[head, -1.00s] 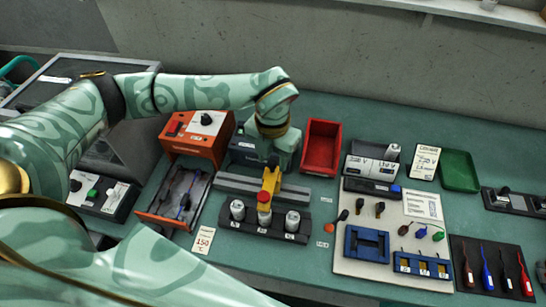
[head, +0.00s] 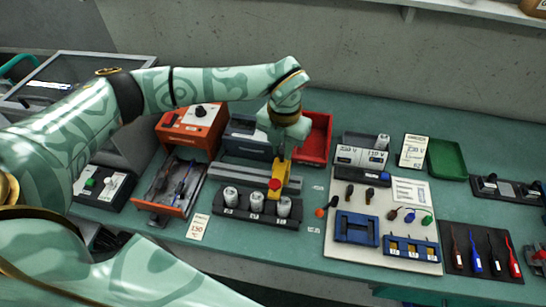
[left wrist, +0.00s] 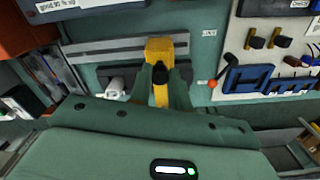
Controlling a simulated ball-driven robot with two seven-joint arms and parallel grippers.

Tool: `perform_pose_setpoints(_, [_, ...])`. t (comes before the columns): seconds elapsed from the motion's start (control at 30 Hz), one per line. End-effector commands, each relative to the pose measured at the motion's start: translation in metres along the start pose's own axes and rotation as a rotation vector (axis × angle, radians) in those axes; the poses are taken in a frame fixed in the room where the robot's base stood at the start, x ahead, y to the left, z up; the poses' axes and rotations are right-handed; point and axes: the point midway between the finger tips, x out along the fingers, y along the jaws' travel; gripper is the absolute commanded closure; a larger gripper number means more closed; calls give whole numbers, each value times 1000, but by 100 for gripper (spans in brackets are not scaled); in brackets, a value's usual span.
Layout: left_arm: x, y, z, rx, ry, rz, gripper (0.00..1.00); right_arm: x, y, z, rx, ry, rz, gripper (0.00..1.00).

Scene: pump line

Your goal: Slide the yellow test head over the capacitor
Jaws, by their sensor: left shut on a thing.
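The yellow test head (head: 281,174), with a red knob on its front end, stands at the black capacitor block (head: 250,219). My left gripper (head: 281,158) is shut on the test head from behind and above. In the left wrist view the test head (left wrist: 160,50) sits between the gripper's two fingers (left wrist: 160,88). The block holds a left capacitor (head: 231,197), a middle capacitor (head: 257,202) and a right capacitor (head: 284,207), all upright. The red knob lies just behind the gap between the middle and right ones. I cannot tell how high the head is. My right gripper is not in view.
A grey rail (head: 226,173) runs behind the block. A red bin (head: 317,140) and an orange unit (head: 190,127) stand farther back. An open drawer with leads (head: 153,206) is at left. A pale tool board (head: 384,248) lies at right.

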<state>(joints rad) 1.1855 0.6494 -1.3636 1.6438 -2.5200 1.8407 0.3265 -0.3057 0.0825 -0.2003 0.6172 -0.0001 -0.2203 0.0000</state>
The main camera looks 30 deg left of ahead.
Motion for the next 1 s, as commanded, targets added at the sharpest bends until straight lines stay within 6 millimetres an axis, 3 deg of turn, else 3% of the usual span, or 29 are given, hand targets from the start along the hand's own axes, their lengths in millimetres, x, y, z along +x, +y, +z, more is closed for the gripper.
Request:
perform_pose_setpoints(0.1, [-2,-16,5,5,3,-4,100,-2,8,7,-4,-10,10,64])
perform_pose_setpoints(0.2, [-3,-25,8,3,3,-3,100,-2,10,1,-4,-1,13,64])
perform_pose_setpoints(0.57, [-2,-30,9,4,0,-4,100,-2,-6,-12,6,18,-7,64])
perform_pose_setpoints(0.6, [-2,-31,9,5,-1,-5,73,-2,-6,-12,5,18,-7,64])
perform_pose_setpoints(0.67, [-2,-31,9,5,0,-5,59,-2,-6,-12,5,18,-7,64])
perform_pose_setpoints(1.0, [-6,-29,9,3,1,-3,59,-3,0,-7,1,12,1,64])
